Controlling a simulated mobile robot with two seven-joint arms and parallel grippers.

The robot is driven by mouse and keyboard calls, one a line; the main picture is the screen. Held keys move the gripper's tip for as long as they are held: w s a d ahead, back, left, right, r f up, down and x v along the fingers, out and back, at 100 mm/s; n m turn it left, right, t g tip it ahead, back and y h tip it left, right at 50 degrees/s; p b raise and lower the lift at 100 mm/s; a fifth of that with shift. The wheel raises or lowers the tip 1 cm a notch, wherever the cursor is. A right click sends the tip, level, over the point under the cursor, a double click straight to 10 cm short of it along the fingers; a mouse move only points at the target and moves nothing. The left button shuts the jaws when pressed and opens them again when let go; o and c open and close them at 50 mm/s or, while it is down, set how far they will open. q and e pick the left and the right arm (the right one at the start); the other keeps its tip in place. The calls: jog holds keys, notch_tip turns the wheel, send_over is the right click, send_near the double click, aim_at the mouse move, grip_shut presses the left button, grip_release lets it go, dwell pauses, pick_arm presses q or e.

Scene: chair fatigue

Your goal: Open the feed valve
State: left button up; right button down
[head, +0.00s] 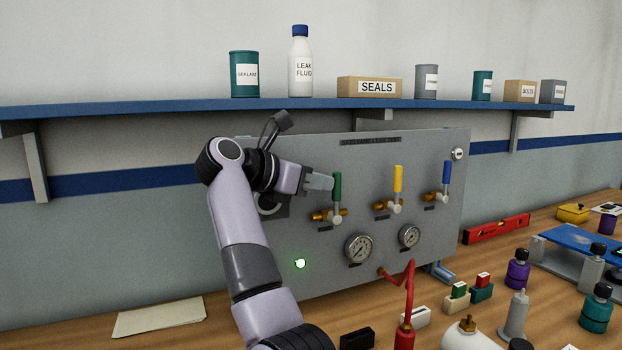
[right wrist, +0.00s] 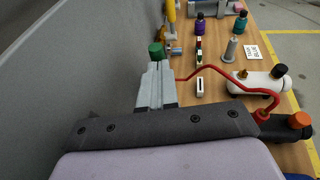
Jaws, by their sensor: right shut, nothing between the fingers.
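A grey panel (head: 400,240) carries three valves with brass bodies. Their handles are green (head: 337,187), yellow (head: 398,179) and blue (head: 446,174), and all three stand upright. The small labels below them are too small to read, so I cannot tell by name which is the feed valve. My right gripper (head: 320,182) is shut and empty, its fingertips right beside the left side of the green handle; whether they touch is unclear. In the right wrist view the shut fingers (right wrist: 155,85) point at the green handle's end (right wrist: 156,50). My left gripper is not in view.
The panel also holds two gauges (head: 359,248) and a lit green lamp (head: 300,263). A red hose (head: 409,285) runs from the panel's lower edge. Several bottles and fittings crowd the wooden bench at right. A blue shelf (head: 300,104) with containers hangs above.

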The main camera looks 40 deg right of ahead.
jog(key=shift+s+d+r, duration=0.1)
jog(key=shift+d+r, duration=0.1)
jog(key=shift+d, duration=0.2)
dwell(0.4)
jog(key=s+d+f+y+b, duration=0.1)
jog(key=s+d+f+y, duration=0.1)
jog(key=d, duration=0.3)
jog(key=s+d+f+t+y+b, duration=0.1)
jog(key=d+f+y, duration=0.1)
jog(key=d, duration=0.4)
jog(key=shift+s+d+f+m+y+b, duration=0.3)
jog(key=shift+s+f+b, duration=0.05)
jog(key=shift+f+b, duration=0.1)
dwell(0.6)
